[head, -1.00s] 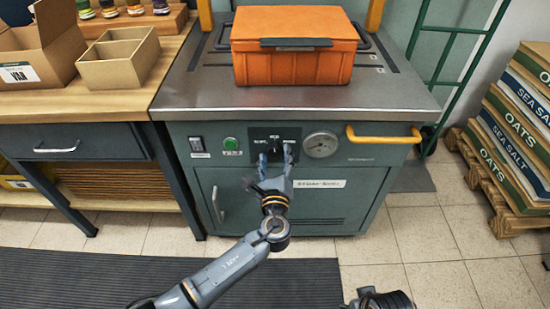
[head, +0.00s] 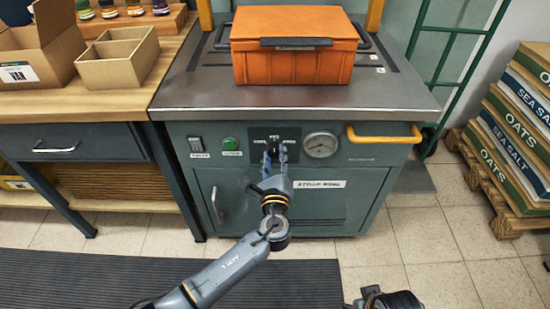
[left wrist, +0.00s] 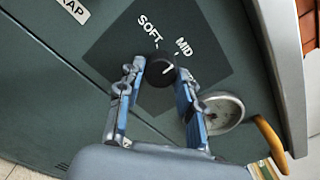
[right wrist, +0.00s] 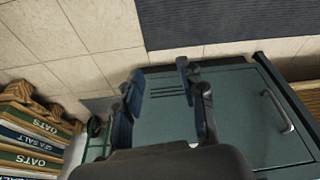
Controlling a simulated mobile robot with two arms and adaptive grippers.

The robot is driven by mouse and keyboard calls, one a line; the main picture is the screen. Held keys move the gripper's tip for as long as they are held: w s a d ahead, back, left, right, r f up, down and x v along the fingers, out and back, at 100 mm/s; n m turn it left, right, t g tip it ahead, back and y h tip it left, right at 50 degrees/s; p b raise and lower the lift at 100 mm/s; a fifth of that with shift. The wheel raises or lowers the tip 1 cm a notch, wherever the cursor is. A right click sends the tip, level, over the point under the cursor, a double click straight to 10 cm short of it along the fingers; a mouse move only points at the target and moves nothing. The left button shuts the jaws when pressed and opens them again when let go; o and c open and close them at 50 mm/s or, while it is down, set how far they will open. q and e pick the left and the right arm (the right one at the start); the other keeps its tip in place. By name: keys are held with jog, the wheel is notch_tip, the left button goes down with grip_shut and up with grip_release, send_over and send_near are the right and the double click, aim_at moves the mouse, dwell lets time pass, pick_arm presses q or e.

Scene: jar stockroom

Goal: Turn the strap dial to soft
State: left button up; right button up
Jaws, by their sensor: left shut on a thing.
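The strap dial (left wrist: 156,72) is a round black knob on a dark square plate (left wrist: 112,52) on the front of the green machine. The left wrist view shows the labels SOFT and MID above it; a third label is not visible there. My right gripper (right wrist: 160,82) is open and empty, low before the machine.
An orange case (head: 292,65) sits on the machine's metal top. Beside the dial are a green button (head: 231,144), a round gauge (head: 321,145) and a yellow handle (head: 384,134). A wooden bench (head: 60,100) stands left; stacked sacks (head: 515,120) stand right.

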pick_arm(q)
jog(key=shift+f+n+b, duration=0.2)
jog(key=shift+n+b, duration=0.7)
jog(key=shift+n, duration=0.2)
pick_arm(e)
jog(key=v, duration=0.5)
pick_arm(q)
jog(key=shift+n+b, duration=0.3)
jog(key=shift+n, duration=0.1)
jog(key=shift+n+b, duration=0.7)
jog(key=shift+n, duration=0.3)
jog(key=n+b, duration=0.1)
jog(key=n, duration=0.1)
jog(key=shift+r+n+b, duration=0.1)
jog(key=shift+n+b, duration=0.2)
jog(key=shift+b, duration=0.05)
jog(key=n+b, duration=0.2)
jog(key=n, duration=0.1)
jog(key=shift+r, duration=0.1)
jog(key=shift+n, duration=0.4)
pick_arm(e)
jog(key=w+a+r+t+y, duration=0.1)
jog(key=w+a+r+t, duration=0.1)
jog(key=w+r+t, duration=0.3)
jog(key=w+a+r+t+y, duration=0.2)
jog(key=w+r+t, duration=0.4)
jog(key=w, duration=0.4)
jog(key=shift+w+a+n+t, duration=0.3)
jog(key=shift+w+a+t, duration=0.1)
jog(key=shift+a, duration=0.4)
